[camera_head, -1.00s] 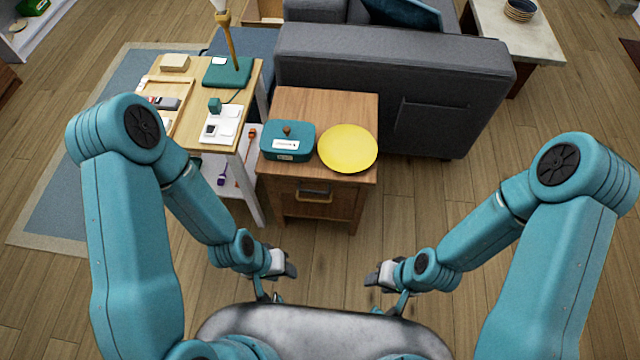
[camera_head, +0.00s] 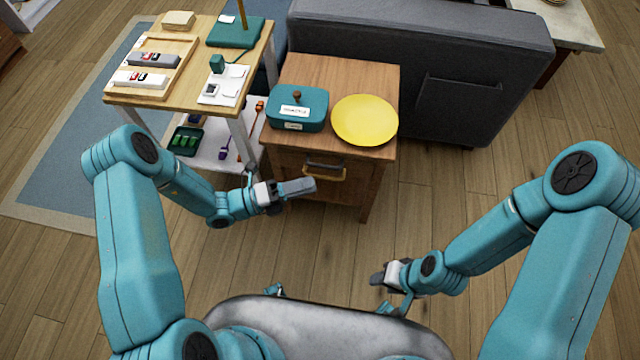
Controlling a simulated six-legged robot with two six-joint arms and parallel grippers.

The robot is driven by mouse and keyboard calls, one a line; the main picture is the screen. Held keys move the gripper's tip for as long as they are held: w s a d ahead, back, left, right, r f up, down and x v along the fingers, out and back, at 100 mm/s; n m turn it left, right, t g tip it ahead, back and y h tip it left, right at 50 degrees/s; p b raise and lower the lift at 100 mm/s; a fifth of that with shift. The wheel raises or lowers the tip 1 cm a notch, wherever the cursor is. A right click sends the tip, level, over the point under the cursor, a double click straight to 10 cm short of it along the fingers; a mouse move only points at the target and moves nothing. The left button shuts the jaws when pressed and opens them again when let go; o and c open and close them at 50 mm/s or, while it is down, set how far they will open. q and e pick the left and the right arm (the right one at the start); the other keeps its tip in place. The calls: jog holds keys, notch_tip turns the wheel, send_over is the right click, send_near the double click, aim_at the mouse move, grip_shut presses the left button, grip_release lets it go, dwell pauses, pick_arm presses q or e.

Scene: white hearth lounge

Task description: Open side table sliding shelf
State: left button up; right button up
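The wooden side table (camera_head: 383,157) stands ahead, against the grey sofa. Its front has a pull handle (camera_head: 325,169) below the top. A teal lidded box (camera_head: 298,109) and a round yellow plate (camera_head: 364,120) rest on its top. My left gripper (camera_head: 308,186) is just in front of the table front, near and slightly left of the handle in the picture. Whether it touches the handle, and how its fingers stand, I cannot tell. My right gripper (camera_head: 377,279) is low over the floor, away from the table; its finger opening is unclear.
A light wood desk (camera_head: 188,108) with trays, small devices and a teal lamp base (camera_head: 236,32) stands left of the side table, with a lower white shelf (camera_head: 205,158). The grey sofa (camera_head: 420,60) is behind. The wood floor to the right is open.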

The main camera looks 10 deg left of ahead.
pick_arm(q)
jog(key=w+a+f+n+t+y+b, duration=0.25)
jog(key=a+f+t, duration=0.2)
jog(key=f, duration=0.35)
jog(key=n+t+y+b, duration=0.2)
jog(key=n+b, duration=0.1)
jog(key=b, duration=0.3)
send_near(342, 159)
jog(key=w, duration=0.1)
jog(key=w+d, duration=0.1)
jog(key=w, duration=0.1)
jog(key=shift+w+r+h, duration=0.15)
jog(key=shift+r+h, duration=0.05)
jog(key=shift+h, duration=0.05)
pick_arm(e)
notch_tip(342, 159, down, 12)
jog(key=shift+r, duration=0.15)
pick_arm(q)
grip_shut()
